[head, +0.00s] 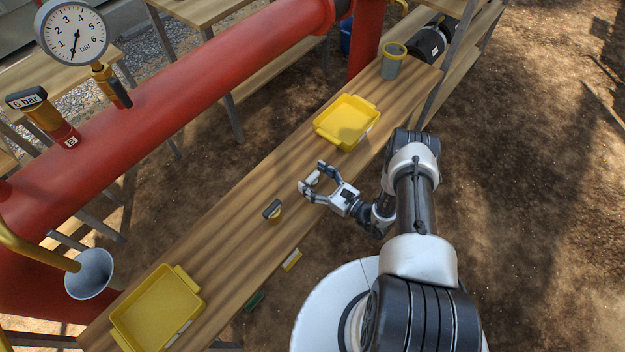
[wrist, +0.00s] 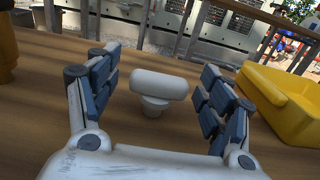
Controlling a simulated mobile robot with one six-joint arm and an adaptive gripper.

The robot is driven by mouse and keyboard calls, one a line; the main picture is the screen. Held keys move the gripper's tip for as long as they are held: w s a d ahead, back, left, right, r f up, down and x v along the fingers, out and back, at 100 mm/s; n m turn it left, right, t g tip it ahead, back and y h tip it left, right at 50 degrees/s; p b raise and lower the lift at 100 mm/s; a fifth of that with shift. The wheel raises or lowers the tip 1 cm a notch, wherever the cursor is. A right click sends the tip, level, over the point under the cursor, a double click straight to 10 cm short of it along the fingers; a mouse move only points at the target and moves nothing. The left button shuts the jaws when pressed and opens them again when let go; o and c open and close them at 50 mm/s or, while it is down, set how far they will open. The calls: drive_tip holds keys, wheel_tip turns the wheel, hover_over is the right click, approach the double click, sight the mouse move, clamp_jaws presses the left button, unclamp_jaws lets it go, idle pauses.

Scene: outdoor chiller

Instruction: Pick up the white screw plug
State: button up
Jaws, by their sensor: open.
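The white screw plug (wrist: 158,86) stands upright on the wooden bench, with a wide rounded bar on top of a narrower round base. In the wrist view it is between the two blue-padded fingers of my gripper (wrist: 160,78), with a gap on each side. In the head view my gripper (head: 311,177) is open, low over the bench, and the plug (head: 314,178) shows small and pale between its fingers. The lower part of the plug is plain in the wrist view; no finger touches it there.
A yellow tray (head: 371,108) lies behind my gripper, and another yellow tray (head: 119,334) is at the bench's near left end. A black-and-yellow plug (head: 273,211) stands left of my gripper. A grey cup with yellow rim (head: 391,67) is at the far end. A red pipe (head: 190,80) runs alongside.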

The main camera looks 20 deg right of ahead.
sight(313, 176)
drive_tip(key=shift+w+a, duration=0.2)
drive_tip(key=shift+w, duration=0.05)
drive_tip(key=shift+c, duration=0.3)
drive_tip(key=c, duration=1.1)
drive_tip(key=shift+c, duration=0.2)
drive_tip(key=shift+r, duration=0.1)
wheel_tip(313, 176, up, 20)
drive_tip(key=p, duration=0.6)
drive_tip(key=shift+p, duration=0.4)
